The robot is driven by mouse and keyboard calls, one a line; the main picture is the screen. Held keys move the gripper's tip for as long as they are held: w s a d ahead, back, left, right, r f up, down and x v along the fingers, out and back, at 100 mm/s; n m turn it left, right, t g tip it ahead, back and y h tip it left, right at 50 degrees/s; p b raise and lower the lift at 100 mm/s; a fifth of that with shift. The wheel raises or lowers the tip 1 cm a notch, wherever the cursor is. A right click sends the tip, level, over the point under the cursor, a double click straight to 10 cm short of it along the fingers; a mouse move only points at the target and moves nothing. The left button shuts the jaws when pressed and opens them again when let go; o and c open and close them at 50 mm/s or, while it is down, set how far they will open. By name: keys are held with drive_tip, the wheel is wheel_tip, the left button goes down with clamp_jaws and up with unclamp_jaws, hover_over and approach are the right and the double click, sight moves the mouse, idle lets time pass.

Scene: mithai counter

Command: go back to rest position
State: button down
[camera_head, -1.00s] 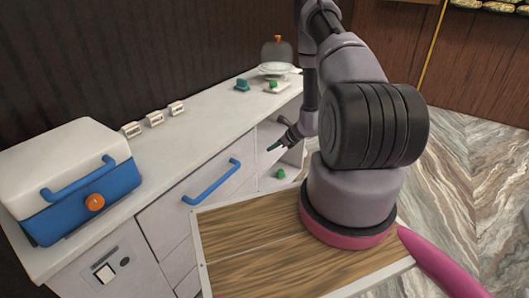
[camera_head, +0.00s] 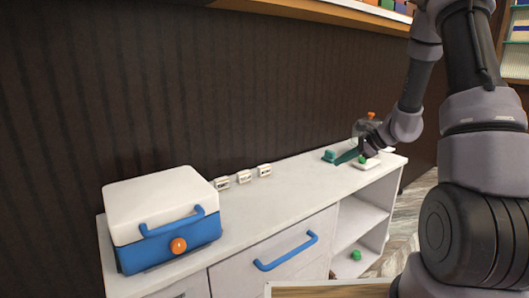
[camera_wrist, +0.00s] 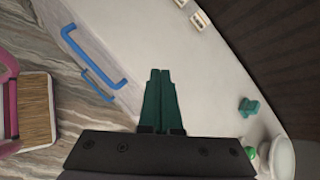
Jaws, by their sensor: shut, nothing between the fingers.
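My gripper (camera_head: 349,156) is at the right of the head view, in front of the right end of the counter (camera_head: 296,180). Its teal fingers are together, with nothing between them. In the wrist view the closed fingers (camera_wrist: 160,88) point along over the white counter top (camera_wrist: 195,60). My arm reaches up and to the right from it in the head view.
A white and blue box (camera_head: 165,215) stands at the counter's left, with several small label cards (camera_head: 244,176) behind. A teal item (camera_head: 328,156) and a white dish with a green item (camera_head: 366,163) are near my gripper. Another green item (camera_head: 356,255) is on a shelf below. A blue handle (camera_head: 286,252) sticks out.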

drive_tip(key=s+a+r+n+g+h, duration=0.1)
drive_tip(key=s+a+r+n, duration=0.25)
drive_tip(key=s+r, duration=0.35)
drive_tip(key=s+a+r+n, duration=0.2)
drive_tip(key=s+r+n, duration=0.25)
drive_tip(key=r, duration=0.45)
drive_tip(key=s+d+r+n+t+h, duration=0.1)
drive_tip(key=s+r+n+h, duration=0.1)
drive_tip(key=s, duration=0.6)
drive_tip(key=s+d+r+n+t+h, duration=0.1)
drive_tip(key=s+d+r+n+h, duration=0.1)
drive_tip(key=s+r+n, duration=0.3)
drive_tip(key=s+r+h, duration=0.1)
drive_tip(key=s+r, duration=0.1)
drive_tip(key=s, duration=0.2)
drive_tip(key=shift+s+d+r+t, duration=0.15)
drive_tip(key=shift+d+r+t, duration=0.1)
drive_tip(key=shift+t, duration=0.15)
drive_tip(key=shift+a, duration=0.1)
